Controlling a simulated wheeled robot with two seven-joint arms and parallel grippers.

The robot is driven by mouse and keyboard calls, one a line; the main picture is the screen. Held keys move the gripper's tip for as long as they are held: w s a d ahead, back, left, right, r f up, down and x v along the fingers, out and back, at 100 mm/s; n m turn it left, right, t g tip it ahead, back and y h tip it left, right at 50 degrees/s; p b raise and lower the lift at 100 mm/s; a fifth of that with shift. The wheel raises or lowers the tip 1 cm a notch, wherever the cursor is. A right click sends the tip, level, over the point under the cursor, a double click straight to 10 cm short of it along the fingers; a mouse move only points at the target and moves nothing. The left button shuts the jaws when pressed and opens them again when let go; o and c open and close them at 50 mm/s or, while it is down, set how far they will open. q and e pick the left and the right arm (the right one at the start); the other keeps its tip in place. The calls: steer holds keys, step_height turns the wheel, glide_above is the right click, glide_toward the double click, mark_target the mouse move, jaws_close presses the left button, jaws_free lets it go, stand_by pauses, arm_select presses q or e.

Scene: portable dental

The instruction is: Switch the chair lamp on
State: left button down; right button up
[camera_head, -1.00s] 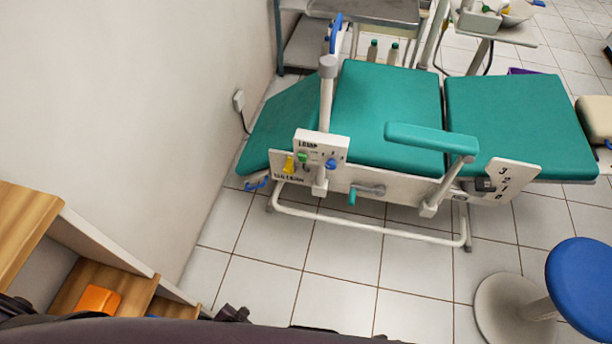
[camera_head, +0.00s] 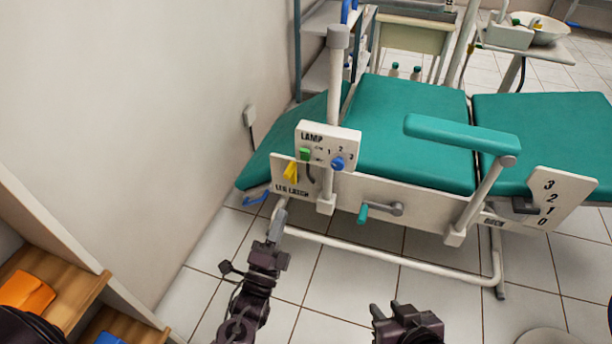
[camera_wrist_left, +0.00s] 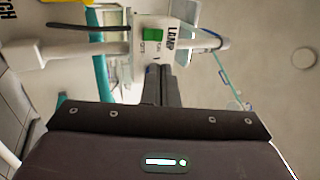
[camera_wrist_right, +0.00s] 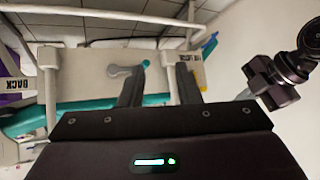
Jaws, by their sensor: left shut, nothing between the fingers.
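The white lamp panel (camera_head: 326,139), marked LAMP, is on a post at the near side of the green chair. It has a green switch (camera_head: 305,154) at its left and a blue knob (camera_head: 338,163) marked 1, 2, 3 at its right. My left gripper (camera_head: 278,222) is shut and empty, below the panel and apart from it. In the left wrist view its closed fingers (camera_wrist_left: 162,75) point toward the panel, with the green switch (camera_wrist_left: 153,36) just beyond the tips. My right gripper (camera_head: 386,312) is lower right; its fingers are spread and empty in the right wrist view (camera_wrist_right: 157,80).
A yellow leg-latch lever (camera_head: 290,173) sits just below the lamp panel. A teal-handled crank (camera_head: 378,210) and a numbered back-lever plate (camera_head: 541,198) are further right. A wall (camera_head: 120,110) and wooden shelves (camera_head: 70,285) bound the left. The white frame rail (camera_head: 400,262) runs low in front.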

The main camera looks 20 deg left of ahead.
mark_target(303, 152)
arm_select(q)
steer(key=shift+r, duration=0.25)
arm_select(e)
steer(key=shift+r, duration=0.25)
